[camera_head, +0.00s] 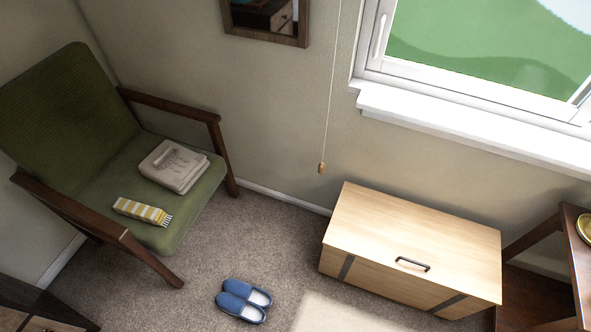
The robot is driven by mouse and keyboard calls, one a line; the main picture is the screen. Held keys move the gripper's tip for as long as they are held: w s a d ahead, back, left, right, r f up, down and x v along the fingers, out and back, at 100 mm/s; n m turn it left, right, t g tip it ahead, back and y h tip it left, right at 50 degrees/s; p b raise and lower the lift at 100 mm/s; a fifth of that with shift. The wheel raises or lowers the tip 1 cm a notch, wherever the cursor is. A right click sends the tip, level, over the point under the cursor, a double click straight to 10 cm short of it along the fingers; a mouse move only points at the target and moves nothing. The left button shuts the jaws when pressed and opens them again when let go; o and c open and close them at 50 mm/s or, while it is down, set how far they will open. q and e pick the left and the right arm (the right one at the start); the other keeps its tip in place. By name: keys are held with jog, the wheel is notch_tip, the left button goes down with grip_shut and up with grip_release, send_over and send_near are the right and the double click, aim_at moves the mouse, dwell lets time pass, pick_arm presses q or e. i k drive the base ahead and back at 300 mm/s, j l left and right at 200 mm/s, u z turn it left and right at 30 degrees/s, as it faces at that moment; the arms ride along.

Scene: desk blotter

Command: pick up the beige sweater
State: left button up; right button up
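The beige sweater (174,166) lies folded on the seat of the green armchair (112,190), toward the back right of the cushion. A yellow and white striped folded cloth with a fringed end (142,211) lies on the same seat, nearer the front and apart from the sweater. Neither of my grippers shows in the head view.
Dark wooden armrests (172,105) flank the chair seat. Blue slippers (243,300) lie on the carpet in front. A light wooden chest (410,250) stands against the wall under the window. A pull cord (322,168) hangs by the wall.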

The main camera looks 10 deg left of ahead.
aim_at(175, 167)
jog(key=u, duration=1.25)
